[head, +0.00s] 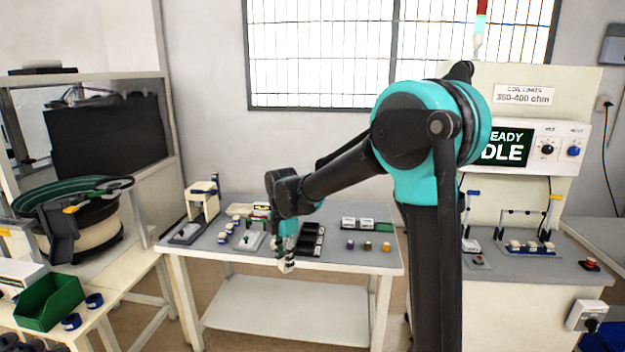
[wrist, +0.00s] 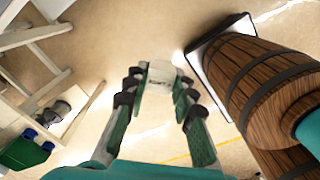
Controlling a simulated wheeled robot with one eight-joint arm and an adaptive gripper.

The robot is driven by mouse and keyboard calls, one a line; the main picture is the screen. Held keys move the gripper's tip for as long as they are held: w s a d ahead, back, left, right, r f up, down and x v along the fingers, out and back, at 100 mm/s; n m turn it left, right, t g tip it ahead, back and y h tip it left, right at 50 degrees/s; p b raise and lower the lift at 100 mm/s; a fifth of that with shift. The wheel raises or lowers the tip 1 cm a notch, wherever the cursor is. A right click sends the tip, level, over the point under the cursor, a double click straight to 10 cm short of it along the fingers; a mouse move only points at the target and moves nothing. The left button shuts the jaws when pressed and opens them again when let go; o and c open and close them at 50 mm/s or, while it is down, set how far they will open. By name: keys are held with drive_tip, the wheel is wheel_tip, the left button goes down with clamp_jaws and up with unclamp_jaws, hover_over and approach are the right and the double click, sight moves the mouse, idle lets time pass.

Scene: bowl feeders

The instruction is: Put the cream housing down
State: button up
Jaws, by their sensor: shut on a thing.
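My gripper (head: 287,259) is shut on the cream housing (wrist: 162,74). In the wrist view the housing is a small pale block with dark lettering, held between the tips of the green and black fingers (wrist: 160,82). Floor shows around and behind it there. In the head view the housing (head: 286,267) is a small pale patch under the fingers, in front of the middle table's (head: 345,260) front edge in the picture. It touches nothing else that I can see.
A black compartment tray (head: 319,251), small coloured parts (head: 367,245) and white boxes (head: 358,224) stand on the table. A green bin (head: 50,303) is at the lower left.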

drive_tip(key=w+d+f+m, duration=0.3)
drive_tip(key=d+f+m, duration=0.6)
drive_tip(key=d+m, duration=0.4)
drive_tip(key=w+d+f+m, duration=0.3)
drive_tip(key=d+f+m, duration=0.6)
drive_tip(key=d+m, duration=0.4)
drive_tip(key=shift+w+d+f, duration=0.2)
drive_tip(key=shift+w+d, duration=0.2)
drive_tip(key=shift+d, duration=0.25)
